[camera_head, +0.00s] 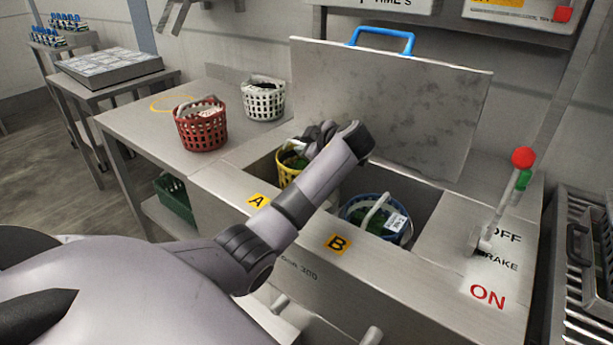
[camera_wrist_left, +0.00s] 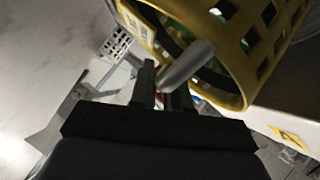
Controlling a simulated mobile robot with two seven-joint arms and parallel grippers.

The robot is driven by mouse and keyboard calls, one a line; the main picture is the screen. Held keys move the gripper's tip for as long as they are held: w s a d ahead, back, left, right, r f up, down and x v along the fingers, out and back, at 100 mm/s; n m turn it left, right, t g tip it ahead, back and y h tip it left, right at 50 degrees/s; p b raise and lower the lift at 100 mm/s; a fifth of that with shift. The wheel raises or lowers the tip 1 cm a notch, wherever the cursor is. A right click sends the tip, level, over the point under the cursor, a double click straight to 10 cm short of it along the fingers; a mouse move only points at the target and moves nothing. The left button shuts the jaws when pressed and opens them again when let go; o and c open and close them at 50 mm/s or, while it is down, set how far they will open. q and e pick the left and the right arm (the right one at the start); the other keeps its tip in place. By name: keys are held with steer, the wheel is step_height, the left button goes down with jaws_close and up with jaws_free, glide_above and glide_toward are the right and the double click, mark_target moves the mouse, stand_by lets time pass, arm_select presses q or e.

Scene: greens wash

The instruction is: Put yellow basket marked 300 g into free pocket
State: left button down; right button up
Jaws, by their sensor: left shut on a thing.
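The yellow basket (camera_head: 287,172), with greens inside, is at the opening of the pocket marked A, partly hidden behind my left arm. My left gripper (camera_head: 312,143) is shut on its pale handle. In the left wrist view the gripper (camera_wrist_left: 165,88) grips the handle, and the yellow basket (camera_wrist_left: 243,85) hangs tilted in the picture. A pale label shows on its rim, but its marking cannot be read. I cannot tell whether the basket touches the pocket floor. A blue basket (camera_head: 352,209) with greens and a white label sits in the pocket marked B. My right gripper is not in view.
The raised metal lid (camera_head: 390,100) with a blue handle stands behind the pockets. A red basket (camera_head: 201,128) and a white basket (camera_head: 264,101) stand on the left table (camera_head: 160,145). A red-knobbed lever (camera_head: 505,200) rises at the right, beside OFF, BRAKE and ON markings.

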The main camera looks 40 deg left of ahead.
arm_select(q)
step_height(320, 180, down, 8)
steer(key=c, duration=1.1)
jaws_free()
steer(key=shift+f+b, duration=0.1)
steer(key=shift+b, duration=0.2)
steer(key=v, duration=1.2)
steer(key=shift+p, duration=0.35)
